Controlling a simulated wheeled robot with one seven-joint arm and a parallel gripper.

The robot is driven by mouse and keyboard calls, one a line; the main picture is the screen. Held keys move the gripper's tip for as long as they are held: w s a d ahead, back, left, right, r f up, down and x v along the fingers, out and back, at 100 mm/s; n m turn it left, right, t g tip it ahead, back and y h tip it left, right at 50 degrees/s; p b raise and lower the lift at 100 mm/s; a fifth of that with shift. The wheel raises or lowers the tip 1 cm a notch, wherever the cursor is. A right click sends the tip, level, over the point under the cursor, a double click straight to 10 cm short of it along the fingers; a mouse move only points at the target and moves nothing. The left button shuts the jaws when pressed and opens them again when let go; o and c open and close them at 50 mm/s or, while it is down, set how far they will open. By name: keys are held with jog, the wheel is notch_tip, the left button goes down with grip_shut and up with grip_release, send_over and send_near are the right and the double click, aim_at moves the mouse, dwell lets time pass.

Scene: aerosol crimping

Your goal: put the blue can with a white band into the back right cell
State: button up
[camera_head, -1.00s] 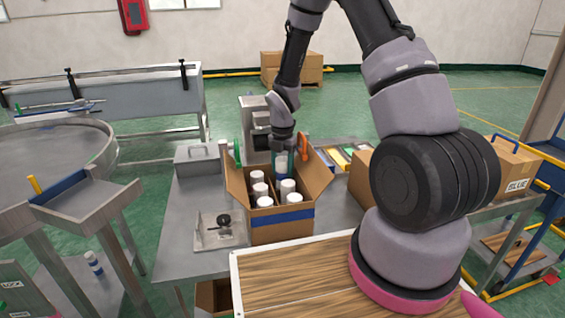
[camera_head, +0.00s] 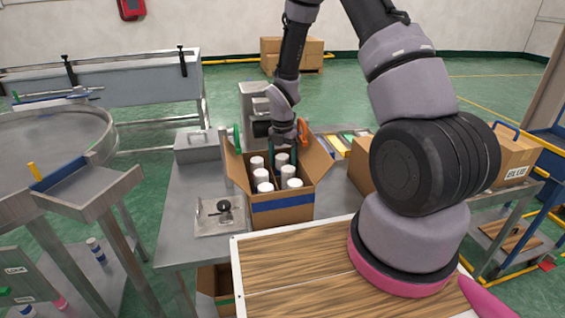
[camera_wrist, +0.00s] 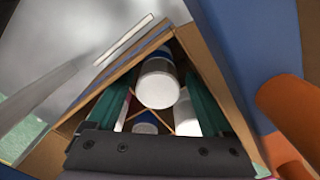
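The carton (camera_head: 282,217) with a blue stripe stands open on the grey table, with several white-topped cans in its cells. My gripper (camera_head: 283,157) is over the back right of the carton. The white top of the can (camera_head: 282,159) shows below it, standing low in the back right cell. In the wrist view, a white can with blue (camera_wrist: 158,84) lies between my two green fingers (camera_wrist: 158,105), with gaps on both sides. My gripper is open. The can's lower body and band are hidden by the carton.
The carton's flaps stand out around it, the right one (camera_head: 318,160) wide. A metal plate with a black knob (camera_head: 223,208) lies at front left. A grey box (camera_head: 197,147) and a machine (camera_head: 254,110) stand behind.

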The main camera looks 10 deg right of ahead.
jog(key=shift+w+r, duration=0.1)
notch_tip(320, 180, up, 11)
jog(key=shift+f, duration=0.2)
dwell(0.5)
